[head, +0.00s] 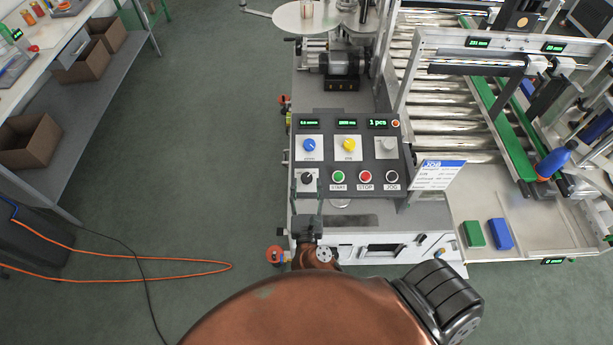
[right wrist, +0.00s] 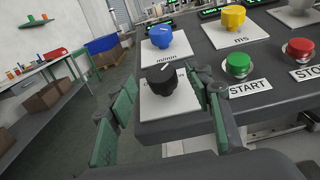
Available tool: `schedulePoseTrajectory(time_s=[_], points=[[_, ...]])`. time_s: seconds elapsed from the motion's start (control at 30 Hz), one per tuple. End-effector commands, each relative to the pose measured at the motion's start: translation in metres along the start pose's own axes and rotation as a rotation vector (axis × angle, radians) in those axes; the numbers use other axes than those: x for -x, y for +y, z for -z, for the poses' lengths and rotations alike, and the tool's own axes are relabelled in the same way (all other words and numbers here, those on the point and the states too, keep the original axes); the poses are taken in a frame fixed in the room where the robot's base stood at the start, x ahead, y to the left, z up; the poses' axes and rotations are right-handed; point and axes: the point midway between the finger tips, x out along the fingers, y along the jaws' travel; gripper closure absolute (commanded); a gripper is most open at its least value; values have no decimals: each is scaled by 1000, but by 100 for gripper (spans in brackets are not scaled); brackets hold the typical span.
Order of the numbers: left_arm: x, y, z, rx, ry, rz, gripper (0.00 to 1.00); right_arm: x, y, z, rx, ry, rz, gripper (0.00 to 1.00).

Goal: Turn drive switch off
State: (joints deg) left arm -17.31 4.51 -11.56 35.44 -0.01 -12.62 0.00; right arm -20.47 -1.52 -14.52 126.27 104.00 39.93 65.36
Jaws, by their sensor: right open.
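The drive switch is a black rotary knob (head: 307,178) with a white pointer line, on a white plate at the lower left corner of the dark control panel (head: 360,185). In the right wrist view the knob (right wrist: 163,80) appears between the fingertips, and its pointer line is angled. My right gripper (head: 307,194) is open at the panel's near left corner, one finger on each side of the knob's plate. In the right wrist view its green-padded fingers (right wrist: 166,92) are spread, with no clear contact on the knob. My left gripper is out of view.
The green START button (head: 338,177), red STOP button (head: 365,177) and JOG button (head: 392,177) sit right of the knob. A blue knob (head: 309,145) and a yellow knob (head: 348,145) are behind. A roller conveyor (head: 445,130) stands at right; open floor lies left.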

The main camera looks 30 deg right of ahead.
Motion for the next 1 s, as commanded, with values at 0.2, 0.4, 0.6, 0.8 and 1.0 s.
schedulePoseTrajectory(time_s=[0.2,0.4,0.6,0.8,1.0], points=[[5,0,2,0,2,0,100,-30,0,-1,4,-2,-1,53],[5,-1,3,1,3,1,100,-40,0,0,4,0,-1,53],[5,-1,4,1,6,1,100,-40,0,0,4,0,-1,53],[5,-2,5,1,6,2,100,-40,0,0,4,-1,-1,66],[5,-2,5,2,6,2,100,-40,0,0,4,-1,-1,79]])
